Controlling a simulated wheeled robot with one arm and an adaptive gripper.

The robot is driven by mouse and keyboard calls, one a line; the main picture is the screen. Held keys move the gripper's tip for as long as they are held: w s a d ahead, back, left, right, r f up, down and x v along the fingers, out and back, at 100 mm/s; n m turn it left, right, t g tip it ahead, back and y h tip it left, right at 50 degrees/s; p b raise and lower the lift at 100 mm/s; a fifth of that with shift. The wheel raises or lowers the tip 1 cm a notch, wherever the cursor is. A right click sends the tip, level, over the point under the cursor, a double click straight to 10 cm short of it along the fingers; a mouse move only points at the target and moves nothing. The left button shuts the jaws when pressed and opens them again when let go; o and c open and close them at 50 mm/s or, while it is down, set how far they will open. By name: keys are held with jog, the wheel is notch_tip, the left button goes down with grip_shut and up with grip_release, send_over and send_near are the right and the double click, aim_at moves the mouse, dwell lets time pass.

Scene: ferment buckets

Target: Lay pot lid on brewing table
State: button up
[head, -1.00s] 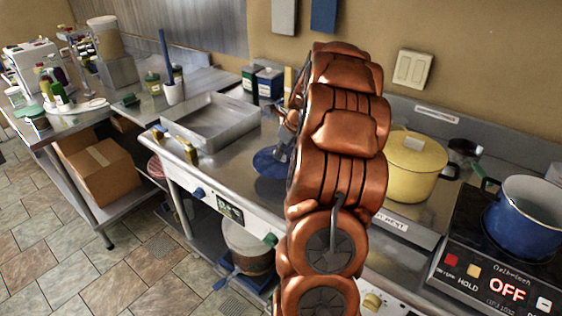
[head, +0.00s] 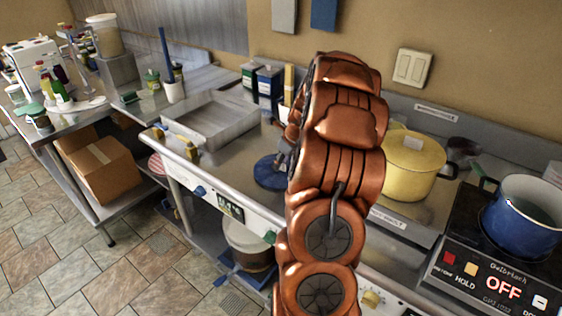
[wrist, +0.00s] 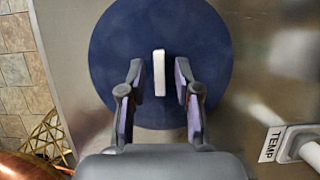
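The pot lid (head: 268,174) is a blue disc and appears to lie flat on the steel brewing table (head: 238,160), between the metal tray and my arm. In the wrist view the lid (wrist: 118,45) is seen from above with its white bar handle (wrist: 159,75) upright in the middle. My gripper (wrist: 160,70) is open over the lid. Its fingers are on either side of the handle with a gap on both sides. In the head view my arm hides part of the lid and most of my gripper (head: 284,150).
A metal tray (head: 252,117) lies left of the lid. A yellow pot (head: 410,175) stands to the right, and a blue pot (head: 520,222) is on a hot plate reading OFF. The table's front edge is close to the lid. Canisters (head: 268,82) stand behind.

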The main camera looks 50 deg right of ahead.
jog(key=shift+r, duration=0.1)
jog(key=b+v, duration=0.3)
jog(key=v, duration=0.9)
jog(key=s+a+n+g+y, duration=0.1)
jog(key=s+a+n+g, duration=0.2)
jog(key=a+n, duration=1.85)
jog(key=s+a+f+n+g+h, duration=0.1)
jog(key=s+a+f+n+g, duration=0.2)
jog(key=s+a+n, duration=1)
jog(key=s+a+f, duration=0.1)
jog(key=s+a, duration=0.5)
jog(key=s, duration=0.1)
jog(key=shift+p, duration=0.3)
